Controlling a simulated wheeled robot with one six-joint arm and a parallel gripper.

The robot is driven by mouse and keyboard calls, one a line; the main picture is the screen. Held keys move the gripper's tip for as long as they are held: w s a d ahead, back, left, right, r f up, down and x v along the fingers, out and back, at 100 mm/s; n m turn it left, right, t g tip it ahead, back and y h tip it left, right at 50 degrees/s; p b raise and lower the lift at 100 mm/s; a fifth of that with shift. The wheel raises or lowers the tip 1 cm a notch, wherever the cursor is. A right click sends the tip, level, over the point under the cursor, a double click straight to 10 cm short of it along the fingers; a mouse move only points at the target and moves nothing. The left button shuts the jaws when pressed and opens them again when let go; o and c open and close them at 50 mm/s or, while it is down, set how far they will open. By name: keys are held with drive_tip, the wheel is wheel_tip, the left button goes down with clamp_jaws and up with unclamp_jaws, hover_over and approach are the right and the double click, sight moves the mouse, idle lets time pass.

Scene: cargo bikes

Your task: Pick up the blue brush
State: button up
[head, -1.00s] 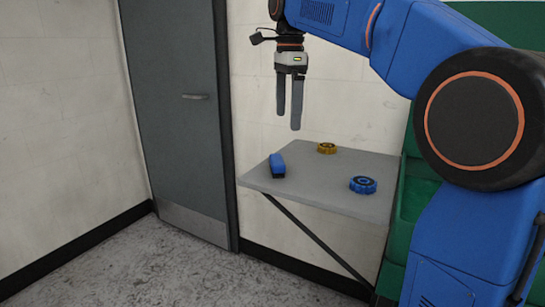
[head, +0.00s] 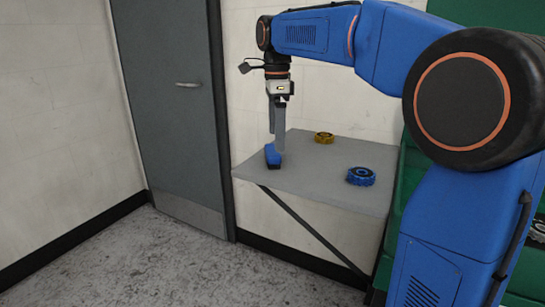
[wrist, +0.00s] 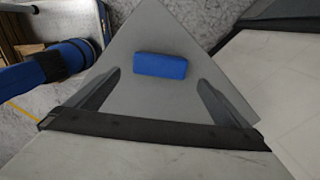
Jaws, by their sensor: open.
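The blue brush (head: 272,156) lies on the grey wall shelf (head: 325,180), near its left edge. In the wrist view the brush (wrist: 160,65) is a blue block with its long side across the picture. My gripper (head: 278,140) points down just above the brush in the head view, and its fingers partly overlap it. In the wrist view my gripper's two fingers (wrist: 155,90) are spread wide and empty, with the brush between their lines and a little beyond the tips.
A yellow round part (head: 324,138) sits at the back of the shelf. A blue round part (head: 360,176) sits near its right front. A wall stands behind the shelf, with a grey door (head: 175,110) to the left and a green structure (head: 392,215) to the right.

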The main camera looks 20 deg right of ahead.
sight(273, 156)
drive_tip(key=shift+a+f, duration=0.2)
drive_tip(key=shift+f, duration=2.85)
drive_tip(key=shift+c, duration=0.6)
drive_tip(key=c, duration=1)
